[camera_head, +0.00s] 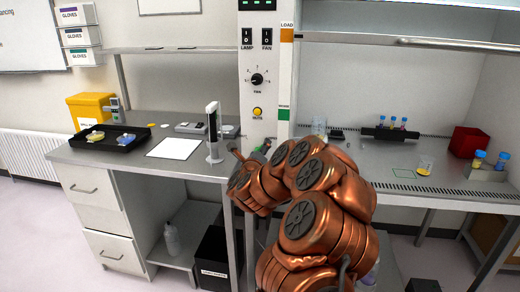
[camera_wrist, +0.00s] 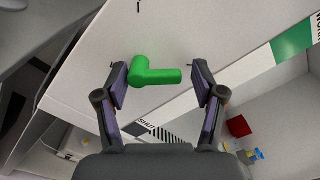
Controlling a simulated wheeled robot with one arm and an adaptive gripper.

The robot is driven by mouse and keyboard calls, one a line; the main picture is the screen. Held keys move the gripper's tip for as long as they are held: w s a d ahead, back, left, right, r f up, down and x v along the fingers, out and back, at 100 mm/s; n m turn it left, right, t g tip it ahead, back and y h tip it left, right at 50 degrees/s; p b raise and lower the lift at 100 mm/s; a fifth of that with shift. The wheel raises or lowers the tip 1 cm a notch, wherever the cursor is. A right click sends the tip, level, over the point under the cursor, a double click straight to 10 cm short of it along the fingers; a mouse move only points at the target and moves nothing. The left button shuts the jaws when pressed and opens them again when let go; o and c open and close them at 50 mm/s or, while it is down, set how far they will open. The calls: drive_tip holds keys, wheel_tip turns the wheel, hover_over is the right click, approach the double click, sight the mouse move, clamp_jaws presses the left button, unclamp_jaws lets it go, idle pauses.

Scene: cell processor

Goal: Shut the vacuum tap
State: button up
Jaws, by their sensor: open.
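The vacuum tap is a green L-shaped handle (camera_wrist: 155,74) on a white panel in the wrist view. My gripper (camera_wrist: 160,80) is open, with one finger on each side of the tap. The left finger is close to the tap's bent end; I cannot tell if they touch. A gap shows between the tap's right end and the right finger. In the head view my copper-coloured arm reaches to the white control column (camera_head: 266,75). There a small bit of green (camera_head: 266,146) shows beside the arm; most of the tap and my gripper are hidden.
On the left bench stand a black tray (camera_head: 104,143) and a white upright device (camera_head: 213,135).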

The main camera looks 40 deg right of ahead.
drive_tip(key=shift+w+d, duration=0.1)
drive_tip(key=shift+d, duration=0.05)
drive_tip(key=c, duration=0.6)
drive_tip(key=shift+r, duration=0.15)
drive_tip(key=c, duration=0.4)
